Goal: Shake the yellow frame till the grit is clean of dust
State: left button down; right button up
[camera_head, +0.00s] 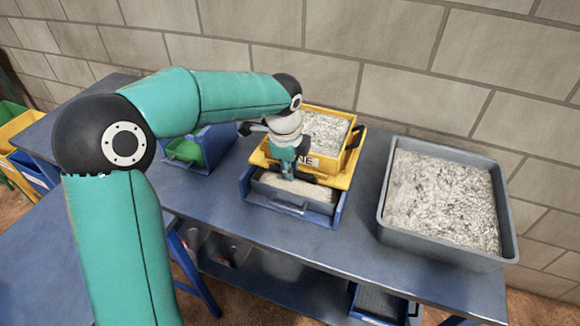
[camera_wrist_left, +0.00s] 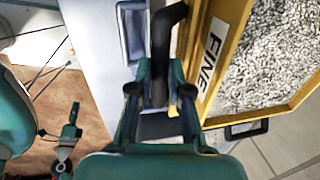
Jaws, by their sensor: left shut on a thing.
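The yellow frame (camera_head: 338,181), labelled FINE, sits over a blue tray (camera_head: 291,216) on the bench. Grey grit (camera_head: 327,130) covers the frame's bottom and also fills the left wrist view's right side (camera_wrist_left: 268,55). Pale fine material (camera_head: 300,187) shows in the blue tray under the frame's front. My left gripper (camera_head: 289,172) is at the frame's front side, shut on its black handle (camera_wrist_left: 160,48). A second black handle (camera_head: 354,137) stands at the frame's right. A small teal and black shape (camera_wrist_left: 70,132), perhaps my right gripper, shows low in the left wrist view; its jaws are unclear.
A large grey bin (camera_head: 387,222) full of grit stands at the right of the bench. A blue bin (camera_head: 216,143) with green inside stands left of the frame. A block wall (camera_head: 400,60) closes the back. Bare bench (camera_head: 362,215) lies between frame and grey bin.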

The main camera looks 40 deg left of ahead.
pick_arm(q)
jog(key=s+b, duration=0.1)
jog(key=s, duration=0.1)
jog(key=s+d+b, duration=0.1)
jog(key=s, duration=0.2)
jog(key=shift+s+d, duration=0.15)
jog(key=shift+s, duration=0.05)
jog(key=c, duration=1.1)
grip_release()
notch_tip(320, 180, up, 12)
jog(key=s, duration=0.2)
jog(key=shift+d, duration=0.25)
jog(key=shift+s+f, duration=0.1)
